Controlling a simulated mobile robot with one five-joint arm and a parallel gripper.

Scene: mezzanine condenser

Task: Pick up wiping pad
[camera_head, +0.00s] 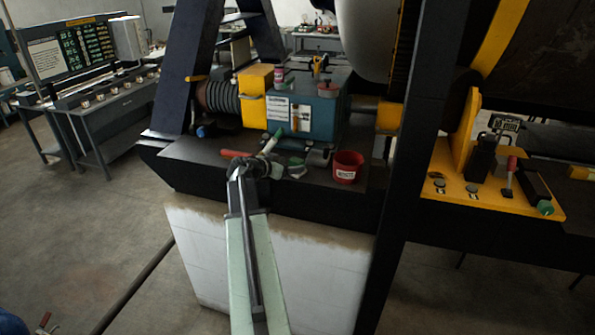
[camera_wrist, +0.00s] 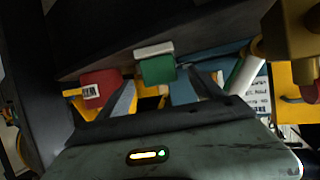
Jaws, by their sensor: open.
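A small green-and-white block, which looks like the wiping pad (camera_wrist: 157,68), shows in the wrist view ahead of and between my fingertips. My gripper (camera_wrist: 162,84) is open, with one finger on each side of the pad and nothing held. In the head view the pad (camera_head: 296,166) appears as a green and pale shape on the dark ledge, just right of my gripper (camera_head: 268,169). I cannot tell whether a finger touches it.
A red labelled cup (camera_head: 347,168) stands to the right on the ledge. A green-and-white cylinder (camera_head: 272,141) and a red-handled tool (camera_head: 236,153) lie close to my gripper. A blue and yellow machine housing (camera_head: 318,116) rises behind. A dark post (camera_head: 407,170) stands at the right.

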